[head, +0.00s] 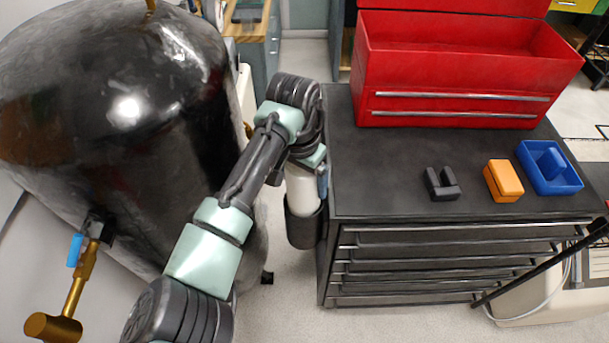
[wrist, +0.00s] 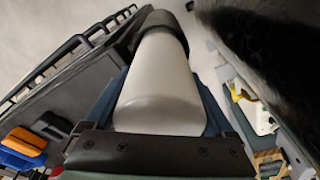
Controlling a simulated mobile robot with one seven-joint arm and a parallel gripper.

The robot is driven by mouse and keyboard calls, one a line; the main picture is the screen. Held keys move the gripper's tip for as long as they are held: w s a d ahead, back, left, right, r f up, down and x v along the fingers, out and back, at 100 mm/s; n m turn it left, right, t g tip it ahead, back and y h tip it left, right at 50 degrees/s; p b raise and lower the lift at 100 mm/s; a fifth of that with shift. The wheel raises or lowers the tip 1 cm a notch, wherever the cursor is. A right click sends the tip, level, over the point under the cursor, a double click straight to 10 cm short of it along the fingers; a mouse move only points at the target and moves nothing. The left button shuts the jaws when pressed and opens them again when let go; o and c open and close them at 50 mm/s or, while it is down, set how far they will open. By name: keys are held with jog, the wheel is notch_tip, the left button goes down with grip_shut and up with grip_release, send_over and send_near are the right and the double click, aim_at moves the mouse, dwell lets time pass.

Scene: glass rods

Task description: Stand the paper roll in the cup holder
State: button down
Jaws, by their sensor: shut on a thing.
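The white paper roll (head: 302,190) is upright, and its lower end is inside the rim of the black cup holder (head: 305,230) on the cabinet's left side. In the wrist view the pale roll (wrist: 160,85) runs away from me into the dark cup holder (wrist: 165,20). My gripper (head: 318,180) is around the roll's upper part. In the wrist view its blue fingers lie along both sides of the roll, shut on it. How deep the roll's hidden lower end sits cannot be seen.
A large black tank (head: 120,110) stands left of my arm. The black drawer cabinet (head: 385,165) carries a red toolbox (head: 450,85), a black block (head: 441,184), an orange block (head: 503,181) and a blue tray (head: 575,185). Floor shows below the holder.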

dwell(0.3)
grip_release()
jog(key=r, duration=0.4)
jog(key=s+r, duration=0.1)
jog(key=r, duration=0.3)
jog(key=a+r+b, duration=0.1)
jog(key=r, duration=0.4)
jog(key=shift+s, duration=0.15)
jog(key=shift+f, duration=0.1)
